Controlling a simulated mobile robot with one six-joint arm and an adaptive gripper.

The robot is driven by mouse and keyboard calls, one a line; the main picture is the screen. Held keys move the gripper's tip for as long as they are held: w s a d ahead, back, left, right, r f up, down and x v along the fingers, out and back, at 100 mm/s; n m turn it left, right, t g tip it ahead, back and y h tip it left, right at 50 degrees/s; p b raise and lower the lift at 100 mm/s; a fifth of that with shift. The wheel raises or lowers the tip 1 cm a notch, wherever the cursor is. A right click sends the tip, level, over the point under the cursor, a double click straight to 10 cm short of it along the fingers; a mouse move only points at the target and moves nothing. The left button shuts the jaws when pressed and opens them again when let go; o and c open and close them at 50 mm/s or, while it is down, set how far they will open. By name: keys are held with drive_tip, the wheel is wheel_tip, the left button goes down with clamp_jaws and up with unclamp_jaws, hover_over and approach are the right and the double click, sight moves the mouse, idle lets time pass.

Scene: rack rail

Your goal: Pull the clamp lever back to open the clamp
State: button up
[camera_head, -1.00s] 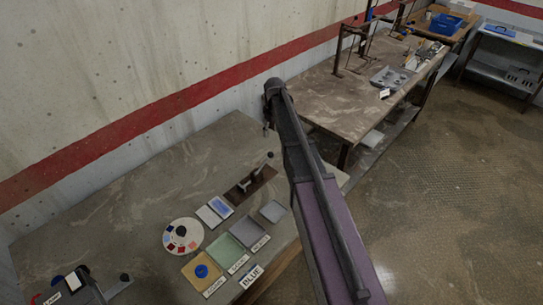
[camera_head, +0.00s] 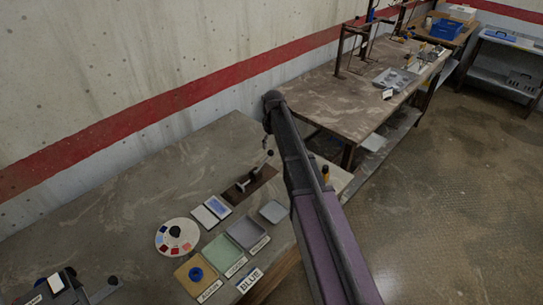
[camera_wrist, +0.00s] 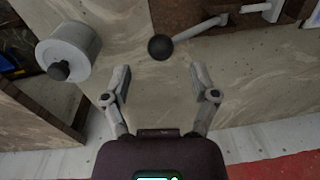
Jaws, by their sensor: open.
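The clamp sits on a dark brown base (camera_head: 262,179) on the near bench, and its lever ends in a black ball knob (camera_head: 269,153). In the wrist view the knob (camera_wrist: 160,47) is just beyond my fingertips, roughly centred between them. The grey lever rod (camera_wrist: 200,28) runs from the knob up and right to the clamp on its brown base (camera_wrist: 185,12). My gripper (camera_wrist: 161,78) is open, with both fingers apart and nothing held between them. In the head view my gripper is mostly hidden behind my arm.
A grey cylinder (camera_wrist: 70,48) with a dark knob stands left of my fingers in the wrist view. A round colour palette (camera_head: 179,237) and several coloured trays (camera_head: 224,252) lie on the near bench. A second bench (camera_head: 345,95) stands beyond; the concrete wall is behind.

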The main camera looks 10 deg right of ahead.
sight(272, 151)
drive_tip(key=shift+a+f+b, duration=0.15)
drive_tip(key=shift+f+b, duration=1.7)
drive_tip(key=shift+f, duration=0.25)
drive_tip(key=shift+s, duration=0.15)
clamp_jaws()
drive_tip(key=shift+d, duration=0.2)
